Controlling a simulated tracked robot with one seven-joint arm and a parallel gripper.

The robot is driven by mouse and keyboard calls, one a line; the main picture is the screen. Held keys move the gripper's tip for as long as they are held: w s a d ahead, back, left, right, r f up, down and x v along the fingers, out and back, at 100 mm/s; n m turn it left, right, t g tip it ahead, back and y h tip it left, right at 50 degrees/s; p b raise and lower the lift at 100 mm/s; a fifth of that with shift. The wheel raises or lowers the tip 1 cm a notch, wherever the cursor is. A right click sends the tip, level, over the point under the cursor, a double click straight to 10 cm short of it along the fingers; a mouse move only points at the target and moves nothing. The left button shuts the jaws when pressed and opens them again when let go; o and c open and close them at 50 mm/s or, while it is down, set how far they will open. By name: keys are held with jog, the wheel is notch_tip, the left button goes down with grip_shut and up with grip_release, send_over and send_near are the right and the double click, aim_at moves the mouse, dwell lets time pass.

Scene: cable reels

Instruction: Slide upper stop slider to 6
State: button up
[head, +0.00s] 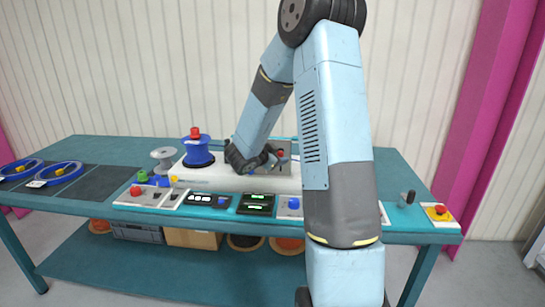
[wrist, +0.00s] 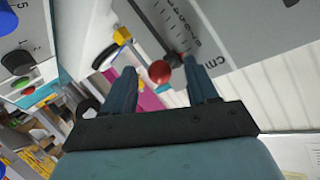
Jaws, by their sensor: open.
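In the wrist view a grey panel (wrist: 225,25) carries a printed scale with numerals and "cm". A dark slot or bar runs beside the scale, with a red ball knob (wrist: 160,72) near its end. A yellow block (wrist: 122,36) sits farther left along the panel's edge. No label tells which of these is the upper stop slider. My gripper (wrist: 159,65) is open, its two fingers on either side of the red knob in the picture; contact is not clear. In the head view my gripper (head: 252,160) is at the grey upright panel (head: 283,157), partly hidden by my arm.
A blue reel (head: 198,152) with a red top and a grey spool (head: 164,158) stand left of my gripper. Control boxes with displays (head: 257,204) line the front of the teal table (head: 110,150). A red button on a yellow box (head: 438,212) is at right.

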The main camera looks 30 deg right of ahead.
jog(key=shift+c, duration=0.3)
grip_shut()
jog(key=c, duration=0.6)
grip_release()
jog(key=shift+c, duration=0.2)
jog(key=c, duration=1.4)
grip_release()
jog(key=shift+f, duration=0.2)
jog(key=shift+w+f, duration=0.1)
jog(key=shift+f, duration=0.75)
jog(key=o, duration=1.1)
jog(key=shift+c, duration=0.2)
